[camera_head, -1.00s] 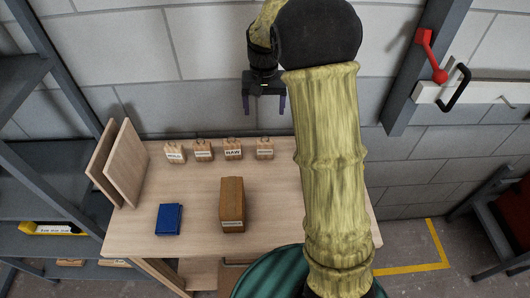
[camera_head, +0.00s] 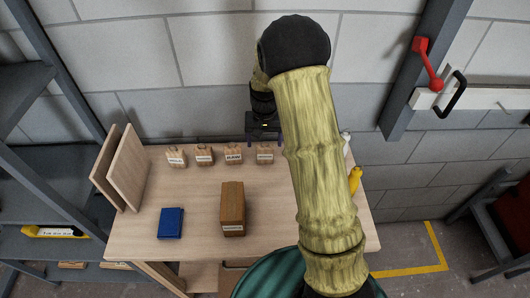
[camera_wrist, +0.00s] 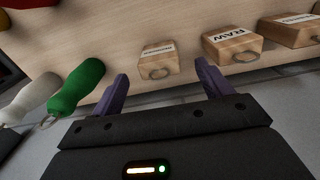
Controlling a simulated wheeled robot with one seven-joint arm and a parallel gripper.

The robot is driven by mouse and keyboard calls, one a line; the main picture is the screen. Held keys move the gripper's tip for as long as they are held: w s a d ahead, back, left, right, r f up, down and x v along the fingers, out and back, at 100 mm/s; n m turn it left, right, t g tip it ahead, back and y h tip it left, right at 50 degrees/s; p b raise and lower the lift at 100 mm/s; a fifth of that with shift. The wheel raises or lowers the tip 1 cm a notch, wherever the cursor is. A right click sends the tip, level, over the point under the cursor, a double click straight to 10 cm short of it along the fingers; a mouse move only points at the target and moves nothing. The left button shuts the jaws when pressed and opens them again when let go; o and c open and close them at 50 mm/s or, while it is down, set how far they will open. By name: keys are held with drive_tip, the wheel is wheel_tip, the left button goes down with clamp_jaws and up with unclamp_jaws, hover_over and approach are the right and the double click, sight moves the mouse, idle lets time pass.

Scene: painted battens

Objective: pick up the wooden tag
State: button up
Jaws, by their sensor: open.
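Several small wooden tags with white labels and metal rings stand in a row along the table's back edge. The right-hand tag (camera_head: 265,157) is nearest my gripper (camera_head: 264,140). The wrist view shows this tag (camera_wrist: 156,56) just beyond and between my open purple fingers (camera_wrist: 163,79), with its ring towards me. The jaws are empty and apart from it. The neighbouring tag (camera_head: 233,157) reads RAW; it also shows in the wrist view (camera_wrist: 232,44). Two more tags (camera_head: 204,158) (camera_head: 176,161) stand to its left; their labels are too small to read.
A brown wooden block (camera_head: 232,205) and a blue book-like box (camera_head: 171,223) lie on the table (camera_head: 200,250). Upright boards (camera_head: 126,170) stand at the left. Green (camera_wrist: 80,85) and white (camera_wrist: 37,97) ringed objects are beside my fingers. A yellow object (camera_head: 354,180) is at the right.

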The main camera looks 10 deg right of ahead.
sight(265, 146)
drive_tip(key=shift+f, duration=0.3)
drive_tip(key=shift+w+d+f+p, duration=0.15)
drive_tip(key=shift+f+p, duration=0.8)
drive_tip(key=shift+f, duration=1.65)
drive_tip(key=c, duration=1.1)
drive_tip(key=shift+w+r, duration=0.1)
wheel_tip(265, 146, up, 10)
drive_tip(key=shift+f+b, duration=0.1)
drive_tip(key=shift+b, duration=0.95)
